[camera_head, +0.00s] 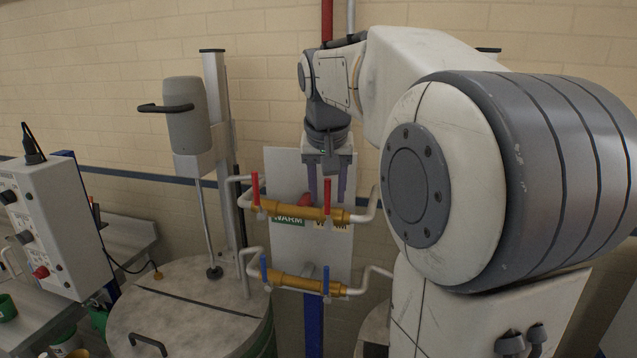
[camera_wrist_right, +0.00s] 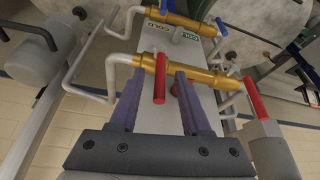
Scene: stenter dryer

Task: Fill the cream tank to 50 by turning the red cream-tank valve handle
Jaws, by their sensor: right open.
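A brass warm-water pipe (camera_head: 290,211) carries a red lever handle at its left end (camera_head: 255,188) and another at its right end (camera_head: 327,196). A red knob (camera_head: 304,200) sits between them. I cannot tell which red handle belongs to the cream tank. My right gripper (camera_head: 328,188) is open, pointing down, its purple fingers on either side of the right-end handle. In the right wrist view, a red handle (camera_wrist_right: 160,80) stands between the open fingers (camera_wrist_right: 160,85); contact is unclear. Another red handle (camera_wrist_right: 252,102) shows at the right there. My left gripper is out of view.
A lower brass pipe with blue handles (camera_head: 297,281) runs beneath. A lidded round tank (camera_head: 185,310) stands at left below a grey mixer (camera_head: 187,115). A white control box (camera_head: 62,230) is at far left. My right arm hides most of the right side. No fill reading is legible.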

